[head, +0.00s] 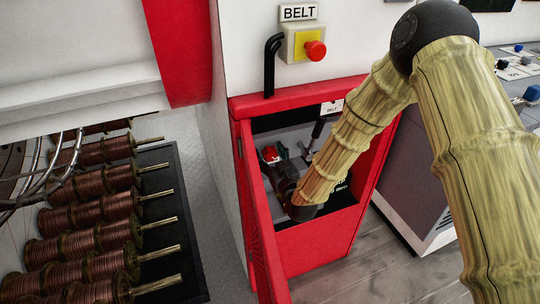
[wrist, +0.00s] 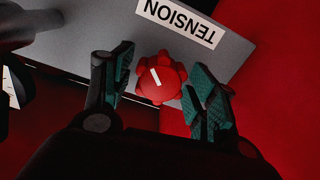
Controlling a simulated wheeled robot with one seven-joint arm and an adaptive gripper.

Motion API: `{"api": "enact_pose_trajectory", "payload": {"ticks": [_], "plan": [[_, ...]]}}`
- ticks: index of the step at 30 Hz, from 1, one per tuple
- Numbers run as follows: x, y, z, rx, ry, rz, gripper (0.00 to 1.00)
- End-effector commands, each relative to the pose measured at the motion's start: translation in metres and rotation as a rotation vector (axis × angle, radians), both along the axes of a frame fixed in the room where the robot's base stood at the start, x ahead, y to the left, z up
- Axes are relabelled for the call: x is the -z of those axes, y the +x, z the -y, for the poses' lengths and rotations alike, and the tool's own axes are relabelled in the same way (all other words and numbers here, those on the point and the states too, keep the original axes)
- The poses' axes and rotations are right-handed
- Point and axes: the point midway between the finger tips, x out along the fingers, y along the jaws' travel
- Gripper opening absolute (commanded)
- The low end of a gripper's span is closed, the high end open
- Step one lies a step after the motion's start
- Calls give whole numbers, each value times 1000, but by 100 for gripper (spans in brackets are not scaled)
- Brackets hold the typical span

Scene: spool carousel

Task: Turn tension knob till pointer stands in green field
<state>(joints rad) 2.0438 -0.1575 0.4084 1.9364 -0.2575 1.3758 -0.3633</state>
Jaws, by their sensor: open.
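The tension knob (wrist: 162,80) is red and lobed, with a white pointer line on its face, in the wrist view. It sits on a grey panel below an upside-down TENSION label (wrist: 180,18). My gripper (wrist: 160,88) is open, one teal-padded finger on each side of the knob, with gaps visible. In the head view the red knob (head: 270,153) shows inside the red cabinet (head: 325,240), with my gripper (head: 277,160) reaching in at it. I cannot make out a green field in either view.
The cabinet's red side walls and front edge surround my arm closely. An upright lever (head: 317,128) stands inside, right of the knob.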

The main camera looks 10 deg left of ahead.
Motion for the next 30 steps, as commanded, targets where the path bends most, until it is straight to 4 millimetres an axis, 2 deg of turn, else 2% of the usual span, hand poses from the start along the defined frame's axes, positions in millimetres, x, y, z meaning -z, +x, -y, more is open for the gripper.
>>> {"api": "enact_pose_trajectory", "payload": {"ticks": [5, 12, 22, 30], "plan": [[0, 0, 0, 0, 0, 0, 56], [0, 0, 0, 0, 0, 0, 12], [0, 0, 0, 0, 25, -17, 12], [1, 0, 0, 0, 148, -100, 12]]}}
